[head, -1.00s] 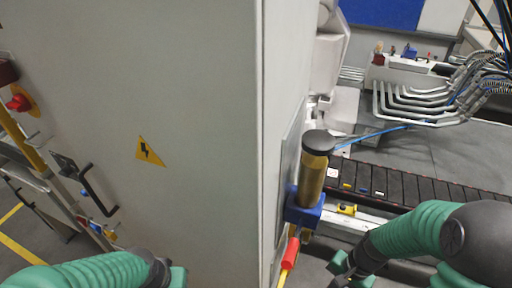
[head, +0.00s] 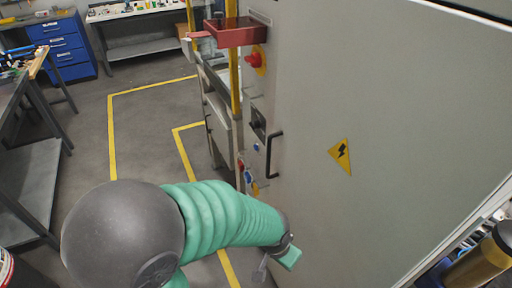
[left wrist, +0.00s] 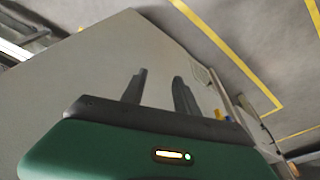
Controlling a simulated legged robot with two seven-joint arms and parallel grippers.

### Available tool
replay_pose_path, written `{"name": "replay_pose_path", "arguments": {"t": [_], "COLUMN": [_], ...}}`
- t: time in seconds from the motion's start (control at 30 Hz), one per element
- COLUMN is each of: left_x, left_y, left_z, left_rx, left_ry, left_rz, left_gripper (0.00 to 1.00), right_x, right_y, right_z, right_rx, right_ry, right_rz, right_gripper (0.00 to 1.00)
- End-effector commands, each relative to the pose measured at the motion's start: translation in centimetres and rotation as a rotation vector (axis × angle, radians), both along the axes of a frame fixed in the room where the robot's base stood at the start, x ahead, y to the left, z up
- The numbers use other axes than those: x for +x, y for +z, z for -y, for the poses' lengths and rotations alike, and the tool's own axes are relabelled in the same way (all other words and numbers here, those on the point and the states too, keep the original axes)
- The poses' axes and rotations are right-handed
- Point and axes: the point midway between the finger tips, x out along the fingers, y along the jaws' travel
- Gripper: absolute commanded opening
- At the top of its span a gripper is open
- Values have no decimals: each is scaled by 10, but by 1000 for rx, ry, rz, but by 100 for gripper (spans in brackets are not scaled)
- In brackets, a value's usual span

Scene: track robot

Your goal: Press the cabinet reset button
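The grey cabinet (head: 390,130) fills the right of the head view, with a yellow warning triangle on its front. On its left side panel are a red mushroom button on a yellow plate (head: 255,60), a black switch (head: 258,122), and small blue (head: 248,176) and red buttons lower down. I cannot tell which one is the reset button. My left gripper (head: 275,268) is beside the cabinet's lower front, below the small buttons, its tips mostly hidden. In the left wrist view its two fingers (left wrist: 160,88) stand apart with nothing between them.
A black handle (head: 274,155) sticks out beside the switch. A red box (head: 236,32) juts out above. A workbench (head: 30,190) stands at the left and blue drawers (head: 65,50) at the back. The floor between, marked with yellow lines, is clear.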

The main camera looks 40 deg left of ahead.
Motion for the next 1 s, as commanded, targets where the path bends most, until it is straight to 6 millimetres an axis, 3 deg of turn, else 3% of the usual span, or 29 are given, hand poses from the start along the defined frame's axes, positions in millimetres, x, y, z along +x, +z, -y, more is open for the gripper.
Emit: {"name": "replay_pose_path", "arguments": {"t": [0.43,0.73,1.0], "left_x": [0,0,0], "left_y": [0,0,0], "left_z": [0,0,0], "left_rx": [0,0,0], "left_ry": [0,0,0], "left_rz": [0,0,0], "left_gripper": [36,0,0], "right_x": [0,0,0], "right_y": [0,0,0], "right_z": [0,0,0], "right_rx": [0,0,0], "right_ry": [-2,-2,-2], "right_rz": [0,0,0], "right_gripper": [0,0,0]}}
